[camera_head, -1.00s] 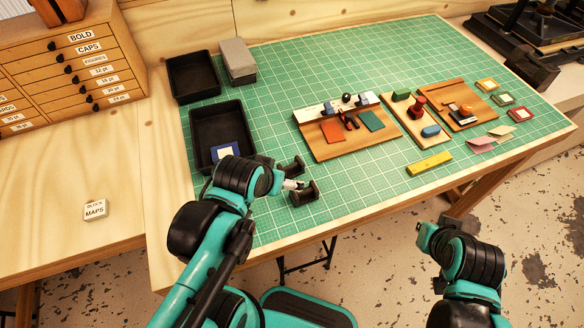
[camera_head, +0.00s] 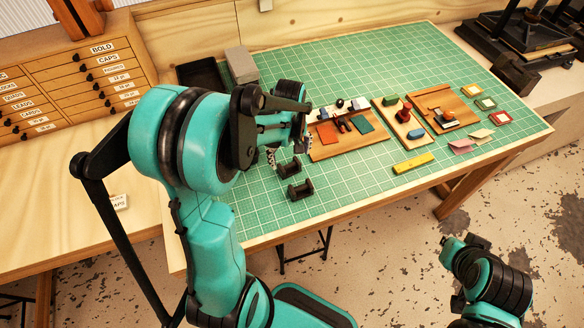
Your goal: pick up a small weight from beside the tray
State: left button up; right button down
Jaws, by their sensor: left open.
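Two small dark spool-shaped weights lie on the green cutting mat: one farther back (camera_head: 289,168) and one nearer the front edge (camera_head: 301,190). My left gripper (camera_head: 284,150) is open and empty, just behind and above the farther weight; its fingers are partly hidden by its own wrist. I cannot tell whether it touches the weight. My left arm hides the front black tray; part of the rear black tray (camera_head: 202,73) shows behind the arm. My right arm is folded low at the right, and I cannot make out its gripper fingers.
A grey block (camera_head: 241,65) stands beside the rear tray. Wooden boards with coloured pieces (camera_head: 350,150) lie to the right of my left gripper. A yellow bar (camera_head: 413,163) lies in front of them. The mat's front strip is clear.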

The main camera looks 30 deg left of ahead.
aim_at(289, 165)
pick_arm(q)
jog(key=f, duration=0.2)
jog(key=f+b, duration=0.1)
jog(key=f, duration=0.3)
jog(key=shift+w+a+f, duration=0.1)
jog(key=shift+w+a, duration=0.1)
jog(key=shift+a, duration=0.05)
jog(key=c, duration=1.8)
